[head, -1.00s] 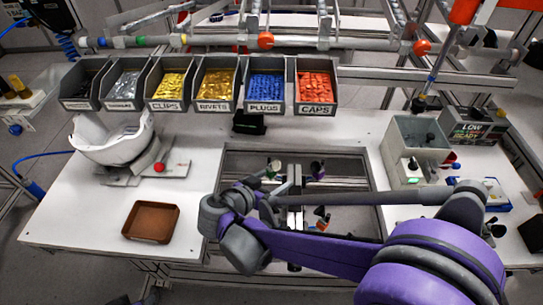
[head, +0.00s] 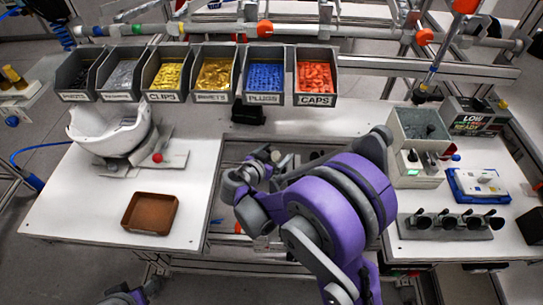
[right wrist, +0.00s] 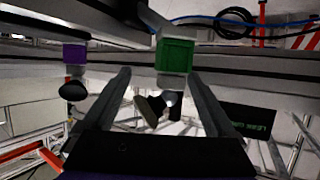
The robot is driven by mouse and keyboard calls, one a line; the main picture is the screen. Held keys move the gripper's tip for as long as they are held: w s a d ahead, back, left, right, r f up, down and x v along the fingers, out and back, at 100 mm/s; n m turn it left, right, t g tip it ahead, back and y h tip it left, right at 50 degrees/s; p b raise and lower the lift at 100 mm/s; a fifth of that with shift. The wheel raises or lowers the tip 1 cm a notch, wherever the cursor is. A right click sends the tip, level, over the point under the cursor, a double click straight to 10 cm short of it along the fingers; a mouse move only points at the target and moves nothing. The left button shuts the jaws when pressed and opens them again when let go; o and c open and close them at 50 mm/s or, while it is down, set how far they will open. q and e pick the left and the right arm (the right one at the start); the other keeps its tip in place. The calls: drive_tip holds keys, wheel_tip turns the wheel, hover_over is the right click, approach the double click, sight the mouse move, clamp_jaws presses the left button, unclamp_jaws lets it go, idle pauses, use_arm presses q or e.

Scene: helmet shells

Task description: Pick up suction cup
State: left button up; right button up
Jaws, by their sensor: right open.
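My right gripper (head: 265,160) is over the opening in the middle of the bench, partly hidden by my purple arm. In the right wrist view its two fingers (right wrist: 157,100) are spread, with nothing clasped. A green block (right wrist: 175,55) shows beyond the fingertips, and a dark suction cup (right wrist: 152,108) shows between the fingers. A purple piece with a black cup (right wrist: 72,88) hangs left of the fingers. In the head view, a pale cup-like piece (head: 284,160) shows beside the gripper. Only a bit of my left arm shows at the bottom left; its gripper is not visible.
A grey rack (head: 447,234) with several black cups stands at the right. Labelled bins, such as the caps bin (head: 316,100), line the back. A white helmet shell (head: 112,135) on a fixture and an empty brown tray (head: 150,213) are at the left.

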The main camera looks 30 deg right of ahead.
drive_tip(key=shift+w+d+f, duration=0.15)
drive_tip(key=shift+w+d, duration=0.05)
drive_tip(key=shift+d, duration=0.1)
drive_tip(key=shift+s, duration=0.1)
drive_tip(key=shift+c, duration=0.4)
drive_tip(key=c, duration=1.3)
use_arm(q)
drive_tip(key=shift+w+r+p, duration=0.25)
drive_tip(key=shift+r+p, duration=0.15)
drive_tip(key=shift+r, duration=0.2)
drive_tip(key=shift+w+r+p, duration=0.2)
drive_tip(key=shift+r+p, duration=0.15)
drive_tip(key=shift+r, duration=0.2)
use_arm(e)
wheel_tip(320, 180, up, 10)
drive_tip(key=shift+r, duration=0.1)
drive_tip(key=shift+c, duration=0.2)
